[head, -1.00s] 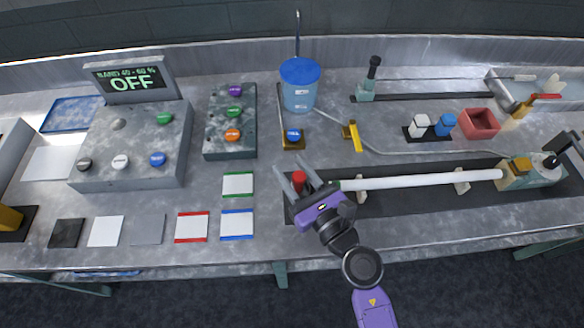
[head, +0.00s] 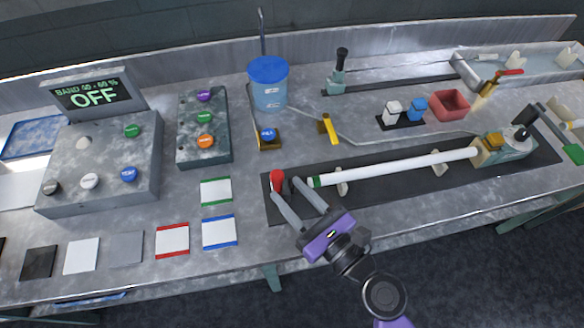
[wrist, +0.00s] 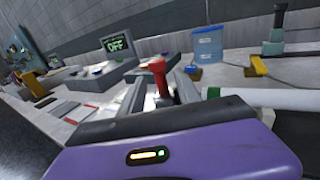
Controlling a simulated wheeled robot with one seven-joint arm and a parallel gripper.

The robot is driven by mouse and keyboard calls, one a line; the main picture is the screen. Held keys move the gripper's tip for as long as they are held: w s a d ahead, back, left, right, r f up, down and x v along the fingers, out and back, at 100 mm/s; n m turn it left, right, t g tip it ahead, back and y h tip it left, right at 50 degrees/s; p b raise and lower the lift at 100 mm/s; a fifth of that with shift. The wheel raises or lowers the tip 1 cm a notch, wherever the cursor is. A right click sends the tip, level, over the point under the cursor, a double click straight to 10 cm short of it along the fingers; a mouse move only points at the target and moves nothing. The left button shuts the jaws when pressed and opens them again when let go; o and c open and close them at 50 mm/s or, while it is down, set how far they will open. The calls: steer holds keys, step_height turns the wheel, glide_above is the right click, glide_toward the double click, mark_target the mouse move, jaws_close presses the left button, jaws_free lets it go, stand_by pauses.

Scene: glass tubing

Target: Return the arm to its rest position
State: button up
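My gripper (head: 285,188) is open and empty over the front of the bench, with its fingers pointing away from me. Its purple body is at the front edge. A red-topped post (head: 277,181) stands at the fingertips in the head view. The red top also shows in the wrist view (wrist: 157,66), between the two spread fingers of my gripper (wrist: 161,85). I cannot tell whether a finger touches the post. A white glass tube (head: 395,168) lies to the right of my gripper, on supports, with a green band at its near end.
The bench (head: 250,240) carries a control box (head: 100,165) reading OFF, a button panel (head: 204,150), a blue bucket (head: 268,92) and a red bin (head: 450,108). Coloured square pads (head: 172,240) lie at the front left. The floor in front is clear.

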steer(key=shift+w+r+m, duration=0.1)
steer(key=shift+r+m, duration=0.15)
steer(key=shift+m, duration=0.75)
steer(key=s+d+r+m+t+h, duration=0.1)
steer(key=s+d+r+m+t, duration=0.2)
steer(key=m, duration=0.7)
steer(key=s+d+r+m+t+h, duration=0.1)
steer(key=s+d+r+m, duration=0.25)
steer(key=d+m, duration=0.4)
steer(key=s+d+f+m+g+h, duration=0.1)
steer(key=s+d+m+h, duration=0.4)
steer(key=s+m, duration=0.5)
steer(key=s+d+f+m+g+h, duration=0.1)
steer(key=s+d+m+h, duration=0.4)
steer(key=s+m, duration=0.5)
steer(key=d+f+m, duration=0.1)
steer(key=m, duration=0.4)
steer(key=shift+s+d, duration=0.25)
steer(key=shift+d, duration=0.1)
